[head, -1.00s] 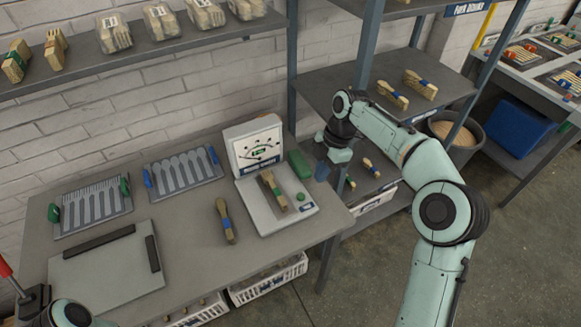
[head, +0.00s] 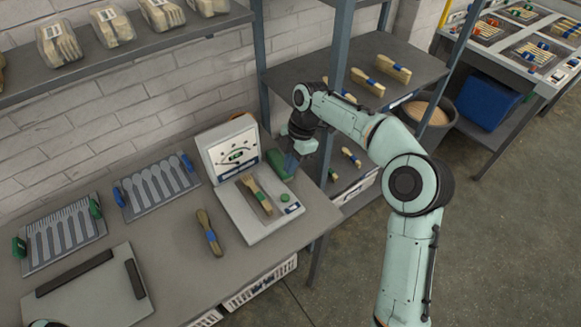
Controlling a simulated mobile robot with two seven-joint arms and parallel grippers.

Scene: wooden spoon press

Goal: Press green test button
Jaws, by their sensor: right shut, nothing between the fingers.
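The green test button (head: 285,198) is a small round knob on the right side of the pale tester's base plate (head: 262,230). My right gripper (head: 291,168) points down, shut and empty, just above the button in the picture. It is apart from the button and partly overlaps a green block (head: 276,160) beside the tester. My left gripper is out of view.
Another banded bundle (head: 209,232) lies on the grey table left of the tester. Two grey trays, one with spoon shapes (head: 160,187) and one with fork shapes (head: 62,235), lie farther left. A blue shelf post (head: 335,75) stands close behind my right arm.

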